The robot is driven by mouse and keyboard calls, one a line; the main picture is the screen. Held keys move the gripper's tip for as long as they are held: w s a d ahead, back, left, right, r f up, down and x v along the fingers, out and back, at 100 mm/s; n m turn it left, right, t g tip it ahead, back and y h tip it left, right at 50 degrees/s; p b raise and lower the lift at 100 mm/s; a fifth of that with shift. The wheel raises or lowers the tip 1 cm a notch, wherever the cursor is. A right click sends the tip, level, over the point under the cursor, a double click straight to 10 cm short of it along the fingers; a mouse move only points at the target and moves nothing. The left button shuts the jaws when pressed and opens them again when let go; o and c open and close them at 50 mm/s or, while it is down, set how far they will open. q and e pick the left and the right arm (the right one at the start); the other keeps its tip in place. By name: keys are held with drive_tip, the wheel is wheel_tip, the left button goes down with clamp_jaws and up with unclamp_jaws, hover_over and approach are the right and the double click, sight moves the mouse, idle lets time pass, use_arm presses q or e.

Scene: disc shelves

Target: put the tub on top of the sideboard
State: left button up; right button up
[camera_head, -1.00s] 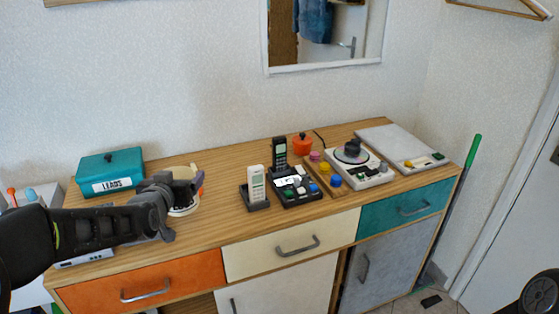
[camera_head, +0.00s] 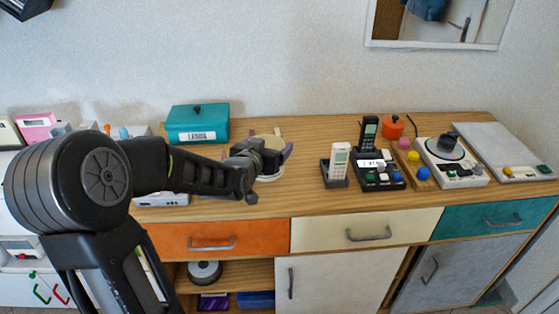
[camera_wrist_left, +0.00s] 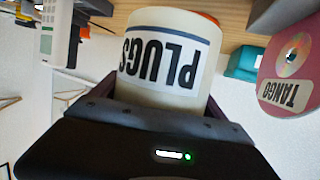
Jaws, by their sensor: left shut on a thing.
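The cream tub (camera_wrist_left: 165,62) has a dark-lettered PLUGS label, upside down in the left wrist view. My left gripper (camera_head: 270,157) is shut on it, with a finger on either side. In the head view the tub (camera_head: 266,136) is partly hidden behind the gripper, over the left part of the wooden sideboard top (camera_head: 310,197). I cannot tell whether its base touches the wood. My right gripper is not in view.
A teal LEADS box (camera_head: 198,124) stands left of the tub. A white handset (camera_head: 339,160), a black phone (camera_head: 369,133), an orange pot (camera_head: 393,127) and a turntable (camera_head: 447,160) stand to the right. A TANGO disc (camera_wrist_left: 291,80) shows in the wrist view.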

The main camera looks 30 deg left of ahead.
use_arm(q)
drive_tip(key=shift+f, duration=1.1)
drive_tip(key=shift+f, duration=1.9)
drive_tip(key=shift+f, duration=0.15)
drive_tip(key=o, duration=1.5)
drive_tip(key=shift+c, duration=0.2)
